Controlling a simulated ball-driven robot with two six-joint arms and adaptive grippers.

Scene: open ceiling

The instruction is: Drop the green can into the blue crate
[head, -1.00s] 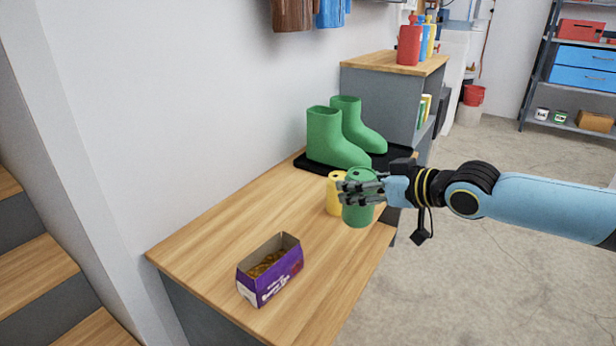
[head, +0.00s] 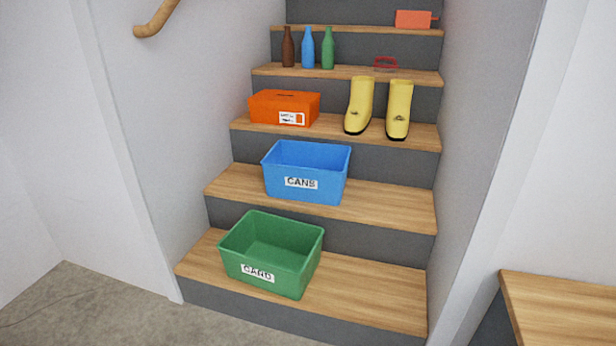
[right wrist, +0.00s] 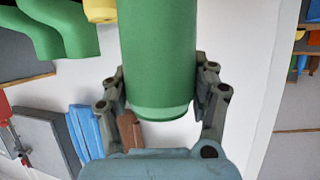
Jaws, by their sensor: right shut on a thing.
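The blue crate (head: 306,172) stands on the second stair step in the head view, with a white "CANS" label on its front. Its visible inside looks empty. The green can (right wrist: 158,60) fills the top middle of the right wrist view. My right gripper (right wrist: 160,85) is shut on the can, with a finger on each side of it. Neither gripper nor the can shows in the head view now, so the crate and the can are in separate views.
A green crate (head: 270,250) with a similar label stands on the lowest step. An orange box (head: 284,108) and yellow boots (head: 379,107) are on the step above the blue crate. Bottles (head: 308,48) stand higher. A wooden bench top (head: 565,310) juts in at lower right.

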